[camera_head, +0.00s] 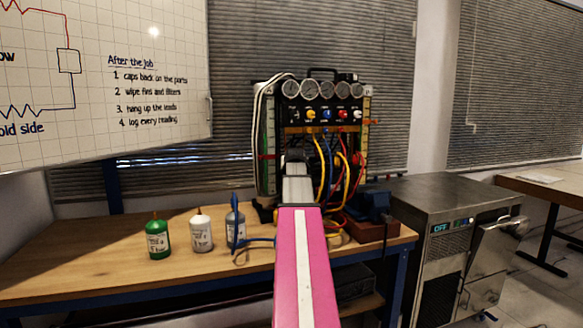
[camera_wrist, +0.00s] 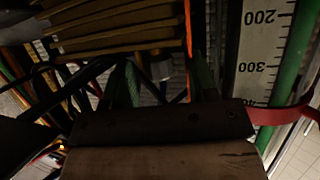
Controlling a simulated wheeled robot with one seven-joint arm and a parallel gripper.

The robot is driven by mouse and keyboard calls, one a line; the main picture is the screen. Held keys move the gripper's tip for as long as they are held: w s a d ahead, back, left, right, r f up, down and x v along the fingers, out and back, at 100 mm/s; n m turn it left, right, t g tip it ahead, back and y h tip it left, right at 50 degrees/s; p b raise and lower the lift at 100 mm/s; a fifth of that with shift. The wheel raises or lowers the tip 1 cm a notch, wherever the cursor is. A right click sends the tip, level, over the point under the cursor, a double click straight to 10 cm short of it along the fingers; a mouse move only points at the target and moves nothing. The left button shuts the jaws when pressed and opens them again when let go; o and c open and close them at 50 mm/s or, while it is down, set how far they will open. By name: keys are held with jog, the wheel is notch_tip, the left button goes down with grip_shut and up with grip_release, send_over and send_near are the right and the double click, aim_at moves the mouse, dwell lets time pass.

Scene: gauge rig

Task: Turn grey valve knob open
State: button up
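A small grey cylindrical knob (camera_wrist: 161,68) shows in the wrist view below the stacked brown slats, and I take it for the grey valve knob. Whether a finger touches the knob I cannot tell. In the head view my gripper (camera_head: 295,157) is at the lower front of the gauge rig (camera_head: 326,130), and the grey knob is hidden there behind my gripper and arm.
The rig has several gauges (camera_head: 326,90), coloured knobs and hanging yellow, red and blue hoses (camera_head: 340,175). A scale column (camera_wrist: 262,60) with a red band stands close at right in the wrist view. A green bottle (camera_head: 158,238) and white bottle (camera_head: 201,231) stand on the bench.

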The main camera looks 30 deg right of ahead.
jog(key=v, duration=1.1)
jog(key=shift+w, duration=0.15)
jog(key=w+d+f+m+h, duration=0.1)
jog(key=w, duration=0.2)
jog(key=w+d+f+m+g+h, duration=0.1)
jog(key=w+d, duration=0.1)
jog(key=w, duration=0.1)
jog(key=w+d+f+m+g+h, duration=0.1)
jog(key=w+f, duration=0.1)
jog(key=w, duration=0.1)
jog(key=shift+d+f+m, duration=0.1)
jog(key=shift+d+m, duration=0.05)
jog(key=shift+m, duration=0.15)
dwell(0.5)
jog(key=c, duration=0.9)
